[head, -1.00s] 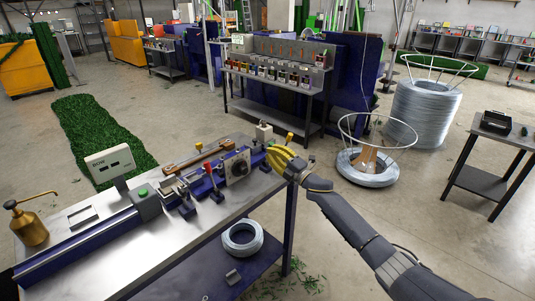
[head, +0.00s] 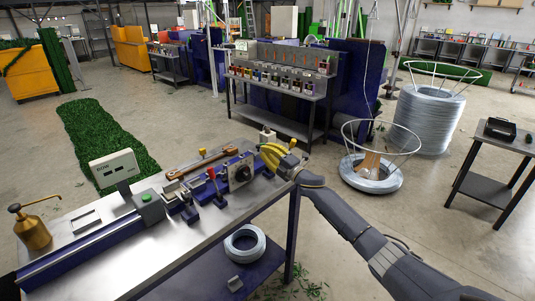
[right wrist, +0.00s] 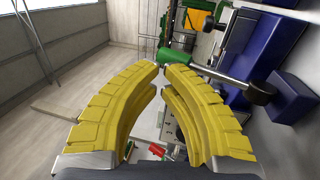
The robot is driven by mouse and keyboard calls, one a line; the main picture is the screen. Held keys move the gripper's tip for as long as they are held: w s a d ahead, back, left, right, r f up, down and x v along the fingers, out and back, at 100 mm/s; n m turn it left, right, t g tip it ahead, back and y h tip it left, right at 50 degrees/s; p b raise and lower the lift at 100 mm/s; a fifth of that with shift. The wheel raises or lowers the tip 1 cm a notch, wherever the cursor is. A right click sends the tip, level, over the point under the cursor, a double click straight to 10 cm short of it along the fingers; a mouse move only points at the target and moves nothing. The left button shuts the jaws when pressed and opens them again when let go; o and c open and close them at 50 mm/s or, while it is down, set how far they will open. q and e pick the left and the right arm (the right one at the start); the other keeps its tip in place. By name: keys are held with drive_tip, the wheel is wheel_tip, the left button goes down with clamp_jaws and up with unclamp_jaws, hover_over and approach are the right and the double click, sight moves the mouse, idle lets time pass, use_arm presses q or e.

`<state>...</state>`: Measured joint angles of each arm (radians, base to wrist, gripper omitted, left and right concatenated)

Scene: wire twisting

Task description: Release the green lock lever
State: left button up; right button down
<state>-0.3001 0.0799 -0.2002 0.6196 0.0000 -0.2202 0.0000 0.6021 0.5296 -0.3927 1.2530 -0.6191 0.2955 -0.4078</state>
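My right gripper (head: 268,151) has yellow curved fingers and is at the right end of the blue bench machine (head: 85,246). In the right wrist view its fingertips (right wrist: 161,68) nearly meet, with only a narrow gap and nothing visible between them. The green lock lever (right wrist: 176,57) shows just beyond the tips as a green grip on a metal rod. Whether the tips touch it I cannot tell. In the head view the lever is hidden behind or beside the fingers. My left gripper is not in view.
A red-handled lever (head: 212,176) and a dial plate (head: 240,172) stand left of the gripper. A wooden-handled tool (head: 200,164) lies along the machine's back. A wire coil (head: 245,244) rests on the lower shelf. A wire spool (head: 371,174) stands on the floor to the right.

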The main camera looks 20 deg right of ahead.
drive_tip(key=shift+w+a, duration=0.15)
drive_tip(key=shift+w, duration=0.2)
drive_tip(key=shift+w+r, duration=0.1)
drive_tip(key=shift+w, duration=0.05)
idle(0.3)
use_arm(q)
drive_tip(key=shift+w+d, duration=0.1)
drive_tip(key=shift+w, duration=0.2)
use_arm(e)
drive_tip(key=s+d+r, duration=0.2)
drive_tip(key=s, duration=0.4)
drive_tip(key=s+d+r, duration=0.2)
drive_tip(key=s+d, duration=0.1)
drive_tip(key=s, duration=0.3)
drive_tip(key=shift+s+r, duration=0.15)
